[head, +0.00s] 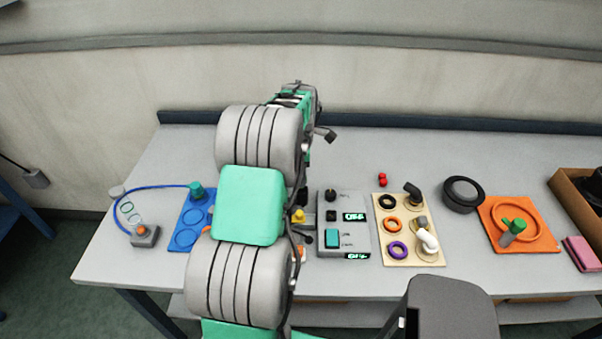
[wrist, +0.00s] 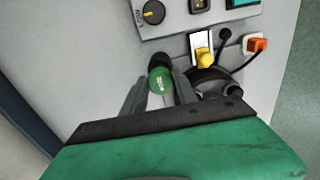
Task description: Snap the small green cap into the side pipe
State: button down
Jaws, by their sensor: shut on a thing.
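In the wrist view my gripper (wrist: 160,82) is shut on the small green cap (wrist: 161,79), a round green piece with pale markings between the two fingers. A short dark cylinder (wrist: 161,60) shows just beyond the cap. I cannot tell whether it is the side pipe, or whether the cap touches it. In the head view my own arm hides the gripper, the cap and that spot.
A grey control box (head: 343,225) stands right of my arm. In the wrist view a yellow fitting (wrist: 205,59), an orange plug (wrist: 257,43) and a black ring-shaped part (wrist: 212,78) sit close right of the fingers. A blue mat (head: 187,237) and beige board (head: 411,254) flank the area.

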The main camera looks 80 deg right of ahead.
jog(key=shift+f, duration=0.15)
jog(key=shift+f+b, duration=0.3)
jog(key=shift+f, duration=0.05)
jog(key=shift+f, duration=0.1)
dwell(0.4)
jog(key=shift+f, duration=0.3)
jog(key=shift+f+b, duration=0.1)
jog(key=shift+b, duration=0.2)
jog(key=shift+f, duration=0.15)
jog(key=shift+f+b, duration=0.55)
jog(key=shift+f, duration=0.2)
dwell(1.5)
jog(key=c, duration=0.9)
grip_release()
jog(key=shift+o, duration=0.3)
